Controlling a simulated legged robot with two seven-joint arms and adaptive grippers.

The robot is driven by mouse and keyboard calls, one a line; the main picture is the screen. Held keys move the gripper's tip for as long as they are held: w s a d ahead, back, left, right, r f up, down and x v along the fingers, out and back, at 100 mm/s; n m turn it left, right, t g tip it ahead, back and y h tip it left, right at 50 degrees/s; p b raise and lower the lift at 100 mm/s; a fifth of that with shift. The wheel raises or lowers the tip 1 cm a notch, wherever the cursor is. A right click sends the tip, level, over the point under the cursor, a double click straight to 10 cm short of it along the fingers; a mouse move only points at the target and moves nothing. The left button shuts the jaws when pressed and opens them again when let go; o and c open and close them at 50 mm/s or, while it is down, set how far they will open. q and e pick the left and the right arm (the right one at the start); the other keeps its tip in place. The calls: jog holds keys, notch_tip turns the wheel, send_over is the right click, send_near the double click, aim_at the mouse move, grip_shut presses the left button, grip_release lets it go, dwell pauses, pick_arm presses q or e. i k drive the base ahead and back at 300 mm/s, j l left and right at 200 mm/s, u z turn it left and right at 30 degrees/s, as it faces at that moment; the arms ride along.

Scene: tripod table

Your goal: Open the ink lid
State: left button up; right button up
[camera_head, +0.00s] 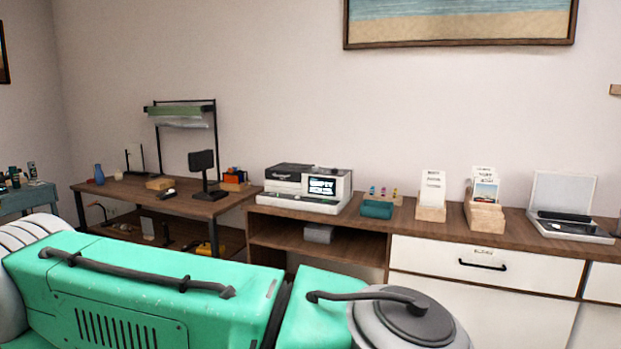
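A white and dark grey printer (304,188) stands on the wooden cabinet top in the middle of the view. A lit black screen (322,186) with white text is on its front right. The dark panel on top of its left part (289,170) looks closed. I cannot tell which part is the ink lid. Several small coloured bottles (383,191) stand in a wooden holder just right of the printer, behind a teal tray (377,209). Neither of my grippers is in view.
Right of the tray stand wooden card holders (431,212) (486,215) and a white open-lidded box (569,226). The white-fronted cabinet (487,263) runs to the right. A desk (137,197) with a lamp stands at the left. A grey box (318,234) sits on the open shelf.

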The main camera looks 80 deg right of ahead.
aim_at(285, 172)
jog(key=l+z, duration=0.1)
jog(key=z, duration=2.4)
jog(key=i+z, duration=0.15)
jog(key=i, duration=0.45)
jog(key=i+j+z, duration=0.2)
jog(key=i, duration=0.4)
jog(key=i+j+z, duration=0.15)
jog(key=i, duration=0.4)
